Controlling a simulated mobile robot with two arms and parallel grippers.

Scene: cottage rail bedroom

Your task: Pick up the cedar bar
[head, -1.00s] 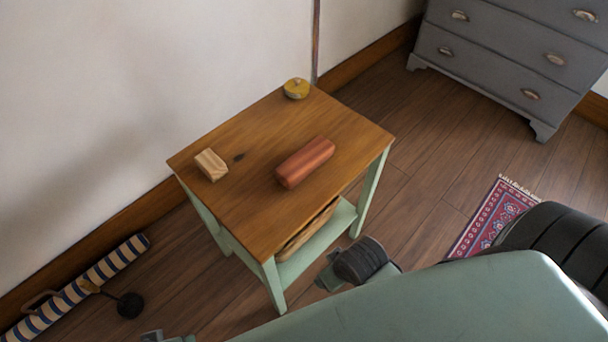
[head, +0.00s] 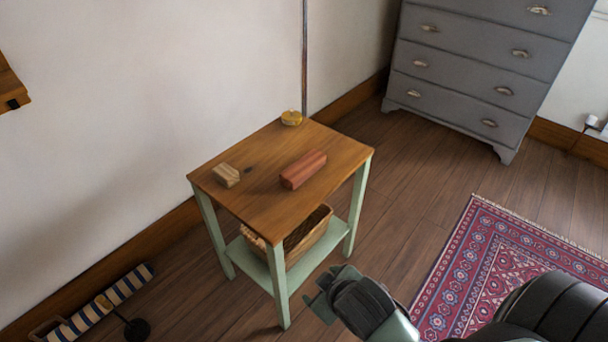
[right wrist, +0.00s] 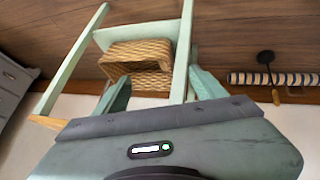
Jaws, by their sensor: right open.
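The cedar bar, a reddish wooden block (head: 303,169), lies on the brown top of a small side table (head: 262,207) with pale green legs. My right gripper (head: 319,299) is open and empty, in front of the table and lower in the picture, apart from the bar. Its open fingers also show in the right wrist view (right wrist: 160,88), with the table legs and basket beyond; the bar is not visible there. My left gripper is not in view.
A wicker basket (head: 309,236) sits on the table's lower shelf. A grey chest of drawers (head: 462,75) stands at the back right, a patterned rug (head: 465,265) lies at the right, and a striped roll (head: 105,303) lies at lower left. A wall stands behind the table.

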